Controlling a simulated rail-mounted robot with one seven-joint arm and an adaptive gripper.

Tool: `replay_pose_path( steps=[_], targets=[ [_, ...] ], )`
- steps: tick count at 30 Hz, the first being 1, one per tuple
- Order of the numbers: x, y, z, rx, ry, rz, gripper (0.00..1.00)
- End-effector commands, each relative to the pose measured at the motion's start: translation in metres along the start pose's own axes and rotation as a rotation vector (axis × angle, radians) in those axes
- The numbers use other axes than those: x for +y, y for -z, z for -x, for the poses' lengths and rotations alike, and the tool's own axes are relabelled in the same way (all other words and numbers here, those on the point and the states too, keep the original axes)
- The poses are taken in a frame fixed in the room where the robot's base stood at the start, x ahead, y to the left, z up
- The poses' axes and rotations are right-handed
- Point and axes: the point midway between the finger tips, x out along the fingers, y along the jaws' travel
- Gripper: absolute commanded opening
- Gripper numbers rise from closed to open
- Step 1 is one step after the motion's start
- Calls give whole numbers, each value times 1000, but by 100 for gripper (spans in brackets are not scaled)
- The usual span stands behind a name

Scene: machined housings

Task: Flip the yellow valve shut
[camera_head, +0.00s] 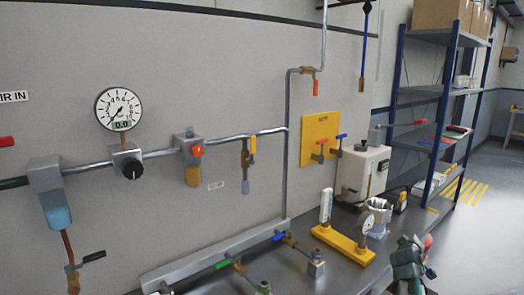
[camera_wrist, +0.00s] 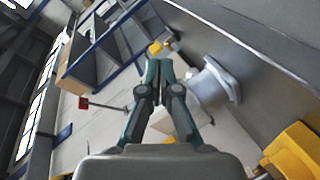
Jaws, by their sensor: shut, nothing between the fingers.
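The yellow valve (camera_head: 252,145) is a small yellow lever on a brass body, on a short vertical drop below the wall pipe, left of centre in the head view. Its lever stands upright, along the drop. I cannot make the yellow valve out in the wrist view. My gripper (camera_head: 408,244) is at the lower right of the head view, far to the right of the valve and touching nothing that I can see. In the wrist view my gripper (camera_wrist: 158,68) has its green-grey fingers together, with nothing between them.
A yellow panel (camera_head: 320,138) with red and blue levers is on the wall right of the valve. A yellow stand (camera_head: 343,242) with gauges and a white box (camera_head: 362,172) are on the bench. A blue shelf rack (camera_head: 447,120) stands at the right. The wall around the valve is clear.

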Motion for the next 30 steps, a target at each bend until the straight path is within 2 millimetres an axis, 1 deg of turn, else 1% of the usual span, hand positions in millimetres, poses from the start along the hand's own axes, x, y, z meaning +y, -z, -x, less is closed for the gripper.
replay_pose_path(
  steps=[1,3,5,6,9,14,15,17,18,20,21,23,24,26,27,29,30],
  targets=[
    [12,36,14,41,-17,38,0],
    [17,79,34,86,-32,91,0],
    [17,110,51,115,-39,130,0],
    [16,128,62,132,-42,152,0],
    [11,168,88,170,-46,203,0],
    [-1,225,134,225,-48,274,0],
    [-4,239,146,239,-48,290,0],
    [-10,258,165,259,-47,315,0],
    [-13,271,179,273,-48,331,0],
    [-18,289,199,292,-49,357,0],
    [-22,301,213,306,-48,372,0],
    [-27,318,234,325,-50,394,0],
    [-30,328,248,339,-51,408,0],
    [-35,343,269,357,-53,431,0],
    [-38,353,284,371,-54,444,0],
    [-41,366,306,390,-57,463,0],
    [-44,375,321,403,-59,476,0]
  ],
)
